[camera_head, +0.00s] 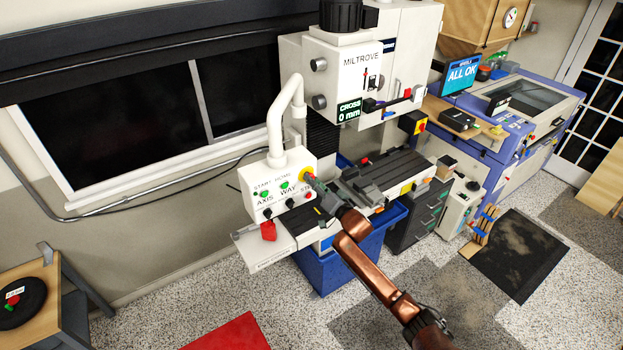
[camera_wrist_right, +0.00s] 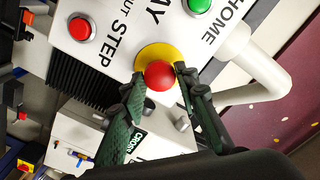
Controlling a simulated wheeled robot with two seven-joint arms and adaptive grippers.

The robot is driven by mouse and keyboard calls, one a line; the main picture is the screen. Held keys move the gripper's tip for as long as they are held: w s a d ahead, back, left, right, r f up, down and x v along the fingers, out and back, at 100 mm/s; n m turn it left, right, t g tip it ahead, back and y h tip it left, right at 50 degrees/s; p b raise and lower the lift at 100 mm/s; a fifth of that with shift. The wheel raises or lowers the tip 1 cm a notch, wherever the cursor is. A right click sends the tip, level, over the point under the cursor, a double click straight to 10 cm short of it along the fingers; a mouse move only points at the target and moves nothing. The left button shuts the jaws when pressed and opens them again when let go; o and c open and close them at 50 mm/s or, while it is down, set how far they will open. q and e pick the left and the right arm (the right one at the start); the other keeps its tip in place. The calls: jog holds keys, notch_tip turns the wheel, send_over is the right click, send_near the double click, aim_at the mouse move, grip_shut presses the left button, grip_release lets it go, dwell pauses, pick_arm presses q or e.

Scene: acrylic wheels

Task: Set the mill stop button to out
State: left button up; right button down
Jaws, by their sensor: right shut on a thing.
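The mill's white control box (camera_head: 266,194) carries several buttons and knobs on its front. The mill stop button (camera_wrist_right: 160,76) is a red round head on a yellow collar; in the head view its yellow collar (camera_head: 307,172) shows at the box's upper right, mostly behind my gripper. My right gripper (camera_head: 316,183) is at the box face; in the right wrist view its two green fingers (camera_wrist_right: 160,75) lie on either side of the red head and are closed on it. Whether the button is in or out is hard to tell. My left gripper is not in view.
A second red button (camera_wrist_right: 82,28) and a green button (camera_wrist_right: 199,4) sit near the stop button. The milling table (camera_head: 385,172) lies right of the box. A white bent arm (camera_head: 285,110) holds the box from above. A red mat (camera_head: 235,334) lies on the floor.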

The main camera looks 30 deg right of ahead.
jog(key=shift+s+r, duration=0.1)
jog(key=shift+r, duration=0.2)
dwell(0.6)
jog(key=c, duration=1.8)
grip_release()
jog(key=shift+c, duration=0.2)
jog(key=o, duration=1.2)
jog(key=shift+s+f, duration=0.1)
jog(key=shift+f, duration=0.2)
jog(key=shift+c, duration=0.2)
jog(key=s, duration=0.6)
jog(key=shift+d, duration=0.25)
